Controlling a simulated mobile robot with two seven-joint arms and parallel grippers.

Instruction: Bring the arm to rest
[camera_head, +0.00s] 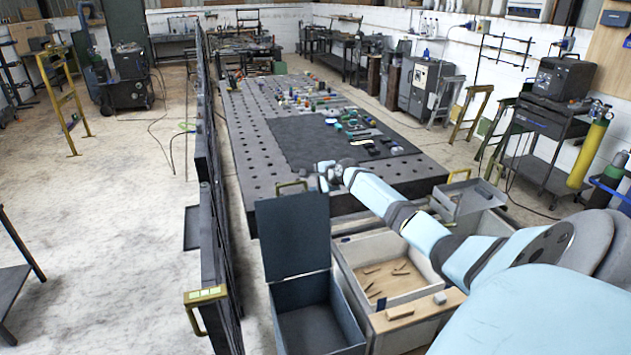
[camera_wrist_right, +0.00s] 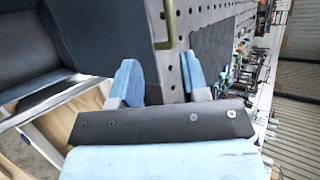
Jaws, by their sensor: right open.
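My right arm (camera_head: 400,213) is light blue with grey joints and reaches in from the right in the head view. Its gripper (camera_head: 328,176) is small there, above the near edge of the perforated table and just right of a dark lid. In the right wrist view the gripper (camera_wrist_right: 163,82) has its two blue-tipped fingers well apart, with nothing between them. The dark lid and table edge lie beyond the fingers. My left arm and left gripper do not show.
A dark bin (camera_head: 309,325) with its lid (camera_head: 294,236) raised stands below the gripper, beside a wooden tray (camera_head: 397,284) holding small pieces. The perforated table (camera_head: 247,130) bears a black mat and several tools.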

